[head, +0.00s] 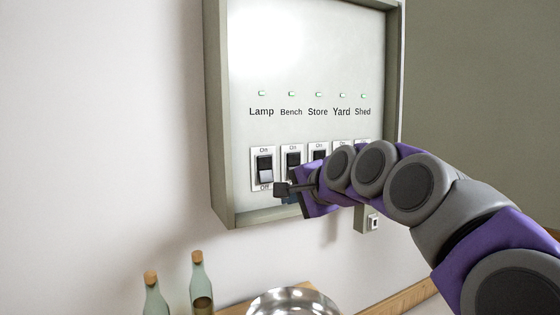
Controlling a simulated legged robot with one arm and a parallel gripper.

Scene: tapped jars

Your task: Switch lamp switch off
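The lamp switch (264,168) is the leftmost rocker in the row, under the word Lamp, with On printed above it and Off below. Its upper half looks dark and its lower half pale. The small lamp indicator (262,93) above its label looks green. My gripper (283,189) is just right of the lamp switch's lower end, in front of the foot of the bench switch (293,161). I cannot tell whether it touches the panel. Its tip shows as one small dark block, so its opening is unclear.
The store switch (319,155) and the yard and shed switches are partly hidden by my arm. The grey panel box (218,130) has a raised rim. A small wall switch (374,222) sits below. Two corked bottles (202,290) and a metal bowl (293,302) stand beneath.

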